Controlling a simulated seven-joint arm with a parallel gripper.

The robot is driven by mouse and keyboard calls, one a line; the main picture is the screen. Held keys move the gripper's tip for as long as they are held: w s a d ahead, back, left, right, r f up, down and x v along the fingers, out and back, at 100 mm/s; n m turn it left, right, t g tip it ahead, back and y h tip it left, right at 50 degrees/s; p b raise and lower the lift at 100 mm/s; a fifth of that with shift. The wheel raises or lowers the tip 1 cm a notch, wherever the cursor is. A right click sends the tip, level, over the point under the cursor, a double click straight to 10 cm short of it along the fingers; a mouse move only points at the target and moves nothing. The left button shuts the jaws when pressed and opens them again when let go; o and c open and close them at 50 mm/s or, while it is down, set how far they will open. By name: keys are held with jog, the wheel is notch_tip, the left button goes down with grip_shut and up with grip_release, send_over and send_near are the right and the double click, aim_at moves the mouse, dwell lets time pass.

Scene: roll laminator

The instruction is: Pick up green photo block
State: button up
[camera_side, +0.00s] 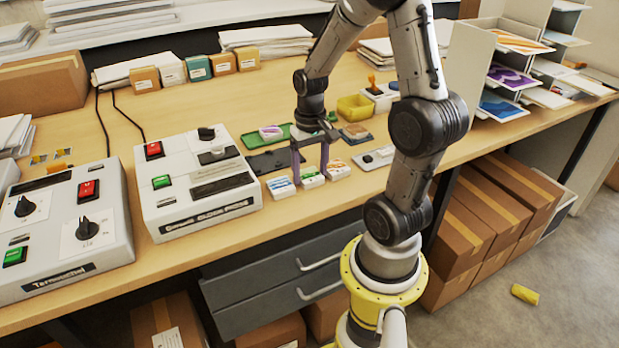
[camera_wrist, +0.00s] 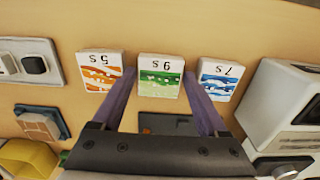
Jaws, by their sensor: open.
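The green photo block (camera_side: 312,178) is a small white block with a green picture, lying in the middle of a row of three near the table's front edge. It also shows in the wrist view (camera_wrist: 161,76). My gripper (camera_side: 310,170) is open and points down over the row. In the wrist view its purple fingers stand apart, with their tips (camera_wrist: 159,80) at the left and right sides of the green block. I cannot tell whether they touch it. The blue block (camera_wrist: 219,79) and the orange block (camera_wrist: 103,72) flank it.
The clock-press machine (camera_side: 195,185) stands left of the row. A small grey device (camera_side: 374,158) is to the right. Behind are a green tray (camera_side: 268,135), a dark plate (camera_side: 272,162) and a yellow bin (camera_side: 355,107). Bare table lies in front of the blocks.

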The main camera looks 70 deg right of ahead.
jog(key=shift+f, duration=0.35)
jog(key=shift+c, duration=0.3)
jog(key=c, duration=1)
jog(key=shift+r, duration=0.2)
